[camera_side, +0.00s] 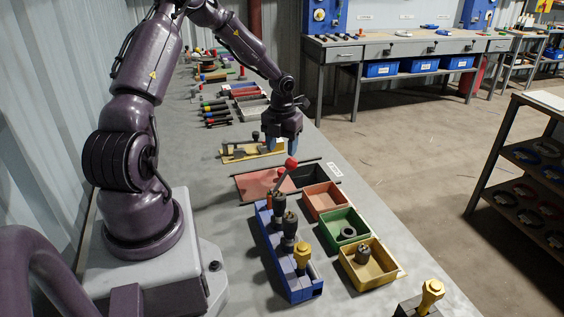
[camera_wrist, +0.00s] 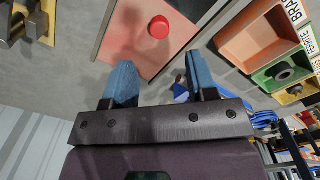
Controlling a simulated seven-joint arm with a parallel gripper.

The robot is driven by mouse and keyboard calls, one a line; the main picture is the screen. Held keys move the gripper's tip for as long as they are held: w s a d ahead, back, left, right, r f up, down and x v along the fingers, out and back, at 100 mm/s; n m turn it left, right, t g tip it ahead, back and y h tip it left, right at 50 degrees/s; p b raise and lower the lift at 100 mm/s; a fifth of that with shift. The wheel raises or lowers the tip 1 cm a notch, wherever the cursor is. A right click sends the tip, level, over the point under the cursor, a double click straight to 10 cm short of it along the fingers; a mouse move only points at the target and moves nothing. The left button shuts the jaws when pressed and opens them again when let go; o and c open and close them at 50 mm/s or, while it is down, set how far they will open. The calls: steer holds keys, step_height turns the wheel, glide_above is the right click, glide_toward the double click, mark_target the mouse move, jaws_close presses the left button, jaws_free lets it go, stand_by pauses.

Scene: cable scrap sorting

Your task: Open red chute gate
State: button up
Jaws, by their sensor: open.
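The salmon-red gate panel (camera_side: 258,183) lies flat on the bench, covering the left part of a framed chute. The part to its right is dark (camera_side: 309,176). In the wrist view the knob (camera_wrist: 158,27) shows from above over the panel (camera_wrist: 130,40). My gripper (camera_side: 282,147) is open and empty, with its blue fingers pointing down just above and behind the knob. In the wrist view the knob lies ahead of the gap between my fingertips (camera_wrist: 160,66), apparently not touching them.
A blue rack (camera_side: 285,255) with upright dark and yellow-topped pieces stands in front. Beside it are an orange bin (camera_side: 325,200), a green bin (camera_side: 344,228) holding a dark ring and a yellow bin (camera_side: 369,263). A wooden-based fixture (camera_side: 245,151) sits behind the chute.

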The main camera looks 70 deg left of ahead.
step_height(320, 180, up, 5)
steer(key=shift+r, duration=0.1)
stand_by(0.4)
steer(key=s+d+r+n+t, duration=0.2)
steer(key=s+d+r+n, duration=0.2)
steer(key=d+n, duration=0.5)
steer(key=s+d+r+n+t, duration=0.1)
steer(key=s+d+r+n, duration=0.3)
steer(key=d+r+n, duration=0.5)
steer(key=s+d+r+n+t, duration=0.2)
steer(key=s+d+r+n, duration=0.3)
steer(key=d+r+n, duration=0.2)
steer(key=shift+d+r+n+t, duration=0.2)
steer(key=shift+d+n+t, duration=0.1)
steer(key=shift+d+n, duration=0.7)
